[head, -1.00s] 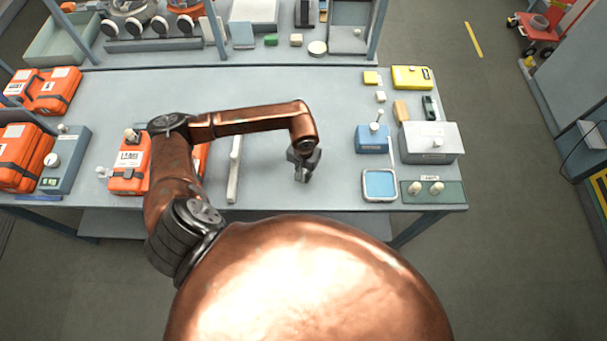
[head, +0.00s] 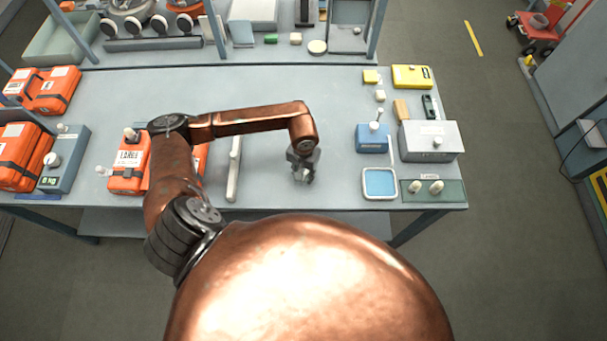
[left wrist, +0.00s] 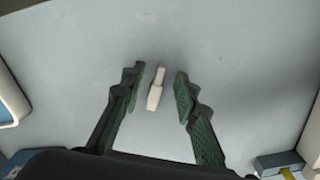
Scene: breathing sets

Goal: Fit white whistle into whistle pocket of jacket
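The white whistle (left wrist: 156,88) lies on the grey bench top in the left wrist view, between the spread fingers and apart from both. My left gripper (left wrist: 160,82) is open and empty. In the head view my left gripper (head: 304,176) points down over the bench's front middle, and the whistle cannot be made out there. An orange jacket (head: 128,172) with a white label lies on the bench to the left, partly hidden behind my copper arm. I cannot make out its whistle pocket. My right gripper is not in view.
A pale bar (head: 234,170) lies between the jacket and my gripper. More orange packs (head: 20,155) and a grey-blue scale (head: 66,160) stand at far left. A blue-centred tray (head: 380,183), a blue box (head: 372,139) and a grey box (head: 430,142) stand at right. The bench middle behind is clear.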

